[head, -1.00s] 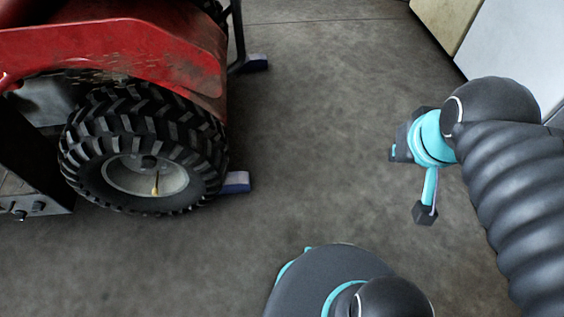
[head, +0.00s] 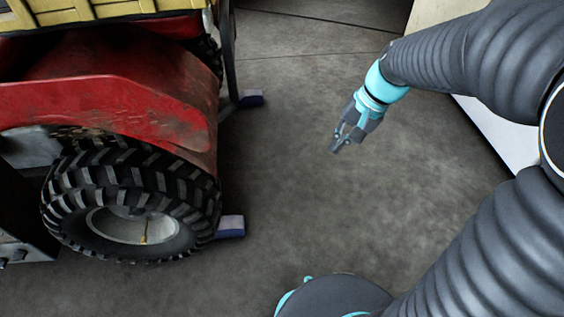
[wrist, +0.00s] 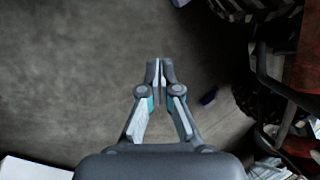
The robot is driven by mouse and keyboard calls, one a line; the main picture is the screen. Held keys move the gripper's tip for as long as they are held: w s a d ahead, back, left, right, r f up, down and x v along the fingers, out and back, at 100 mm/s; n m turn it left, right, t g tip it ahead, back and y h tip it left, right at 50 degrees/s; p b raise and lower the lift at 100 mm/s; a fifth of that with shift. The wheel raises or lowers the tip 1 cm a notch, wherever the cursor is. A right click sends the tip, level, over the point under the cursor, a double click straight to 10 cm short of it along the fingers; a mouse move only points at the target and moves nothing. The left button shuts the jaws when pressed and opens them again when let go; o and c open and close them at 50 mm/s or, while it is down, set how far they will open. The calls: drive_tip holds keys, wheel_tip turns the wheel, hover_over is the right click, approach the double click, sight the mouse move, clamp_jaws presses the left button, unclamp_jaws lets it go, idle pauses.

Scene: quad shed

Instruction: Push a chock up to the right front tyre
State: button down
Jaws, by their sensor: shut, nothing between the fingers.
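A red quad (head: 150,90) stands at the left of the head view with its near black tyre (head: 75,205) facing me. A blue-grey chock (head: 230,227) lies on the floor at that tyre's right side; I cannot tell whether they touch. A second chock (head: 252,97) lies farther back by the quad's dark bar. My gripper (head: 335,148) is shut and empty, pointing down and left over open floor, right of both chocks and apart from them. In the wrist view my gripper (wrist: 160,64) has its fingertips together, and a small bluish chock (wrist: 208,97) shows right of it.
Bare concrete floor (head: 300,200) lies between the quad and my arm. Pale cabinets (head: 500,130) stand at the right, partly behind my arm. A yellow slatted crate (head: 95,12) sits on the quad. The wrist view shows tyres (wrist: 250,8) along its right side.

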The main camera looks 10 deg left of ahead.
drive_tip(key=w+a+f+m+g+y, duration=0.1)
drive_tip(key=w+a+f+m+y, duration=0.2)
drive_tip(key=f, duration=0.5)
drive_tip(key=w+a+f+m+g+y, duration=0.1)
drive_tip(key=w+a+f+g, duration=0.1)
drive_tip(key=w+a+f, duration=0.45)
drive_tip(key=w+a+f+m+g+y, duration=0.1)
drive_tip(key=w+f, duration=0.2)
drive_tip(key=f, duration=0.7)
drive_tip(key=s+a+f+m+y, duration=0.1)
drive_tip(key=f+m, duration=0.1)
drive_tip(key=f, duration=0.7)
drive_tip(key=s+a+f+m+y, duration=0.2)
drive_tip(key=f, duration=0.7)
drive_tip(key=s+a+f+m+y, duration=0.1)
drive_tip(key=f+m+y, duration=0.1)
drive_tip(key=f, duration=0.7)
drive_tip(key=shift+s+a+f+m, duration=0.15)
drive_tip(key=shift+a+f+m, duration=0.25)
drive_tip(key=shift+m, duration=0.2)
drive_tip(key=shift+p+x, duration=0.3)
drive_tip(key=shift+x, duration=2.1)
drive_tip(key=x, duration=0.1)
drive_tip(key=b+x, duration=0.1)
drive_tip(key=x, duration=0.1)
drive_tip(key=shift+a+f, duration=0.15)
drive_tip(key=shift+f, duration=0.15)
drive_tip(key=shift+b+x, duration=0.45)
drive_tip(key=shift+x, duration=0.3)
drive_tip(key=shift+a, duration=0.2)
